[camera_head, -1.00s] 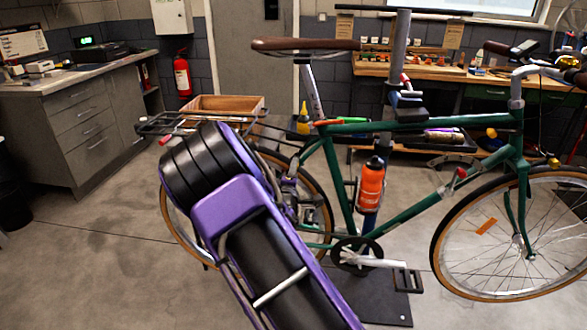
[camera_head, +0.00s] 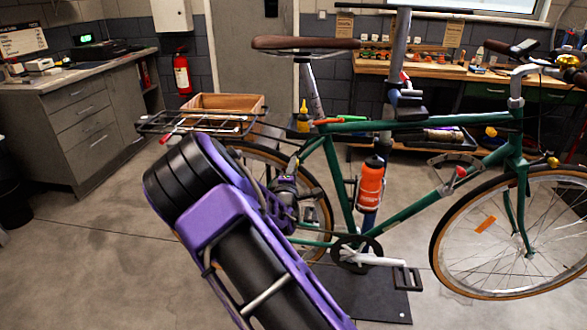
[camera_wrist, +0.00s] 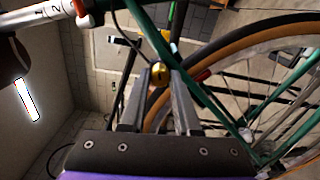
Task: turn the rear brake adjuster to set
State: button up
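A small gold, rounded knob, which looks like the rear brake adjuster (camera_wrist: 158,73), shows in the wrist view between the tips of my gripper (camera_wrist: 162,82). My gripper's two grey fingers are apart, with a clear gap between them. I cannot tell whether either finger touches the knob. The knob sits beside a green frame tube (camera_wrist: 204,98). In the head view, my gripper (camera_head: 287,190) is beside the rear of the green bike (camera_head: 420,121), near the rear wheel, and my arm partly hides that area.
The rear wheel's tan tyre (camera_wrist: 240,42) is close to the right of my fingers in the wrist view. The rear rack (camera_head: 190,122), brown saddle (camera_head: 305,43) and orange bottle (camera_head: 370,187) are around my arm. Open floor (camera_head: 95,260) lies at left.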

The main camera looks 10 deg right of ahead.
jog(key=o, duration=0.4)
jog(key=p+v, duration=0.1)
jog(key=v, duration=1.6)
jog(key=shift+s, duration=0.2)
jog(key=shift+r, duration=0.15)
